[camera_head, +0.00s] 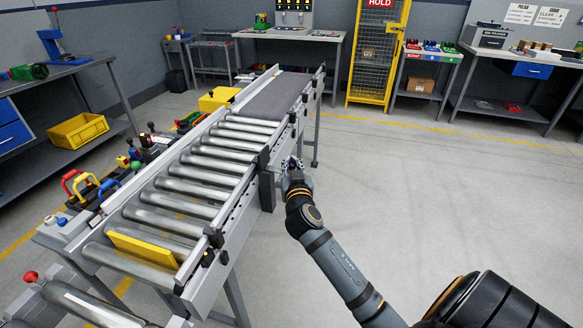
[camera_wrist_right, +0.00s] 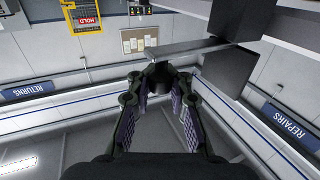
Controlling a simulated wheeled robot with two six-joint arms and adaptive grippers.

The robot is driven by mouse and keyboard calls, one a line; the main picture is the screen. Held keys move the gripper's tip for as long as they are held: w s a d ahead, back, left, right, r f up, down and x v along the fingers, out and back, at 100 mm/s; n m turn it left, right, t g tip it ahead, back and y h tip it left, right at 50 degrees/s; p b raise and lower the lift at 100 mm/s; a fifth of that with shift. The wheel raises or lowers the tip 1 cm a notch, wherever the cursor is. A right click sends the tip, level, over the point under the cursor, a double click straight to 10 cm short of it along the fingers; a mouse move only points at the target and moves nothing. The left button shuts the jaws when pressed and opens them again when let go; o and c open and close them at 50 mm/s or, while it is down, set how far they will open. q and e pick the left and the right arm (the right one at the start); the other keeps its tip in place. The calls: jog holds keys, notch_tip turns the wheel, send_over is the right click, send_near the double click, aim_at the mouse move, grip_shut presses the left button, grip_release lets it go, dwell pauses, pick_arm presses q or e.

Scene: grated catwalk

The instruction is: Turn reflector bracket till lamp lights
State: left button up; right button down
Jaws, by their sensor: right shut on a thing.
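My right gripper (camera_head: 293,168) is beside the right side rail of the roller conveyor (camera_head: 240,200), below the rail's top. In the right wrist view, its fingers (camera_wrist_right: 158,80) are shut on a small part at their tips, which I take to be the reflector bracket (camera_wrist_right: 190,48). A flat grey bar runs right from there to a dark block (camera_wrist_right: 240,70). The fingers hide most of the gripped part. A small green dome (camera_head: 136,165) sits among the controls on the conveyor's left side; I cannot tell whether it is the lamp or lit. My left gripper is not in view.
A yellow plate (camera_head: 143,248) lies across the near rollers. Small black fittings (camera_head: 208,257) sit on the right rail. Red, yellow and blue handles (camera_head: 85,188) stand at the left. The floor (camera_head: 420,200) right of the conveyor is clear.

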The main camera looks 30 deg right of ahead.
jog(key=shift+d, duration=0.1)
jog(key=c, duration=1.2)
grip_release()
jog(key=shift+s+d, duration=0.15)
jog(key=v, duration=1.2)
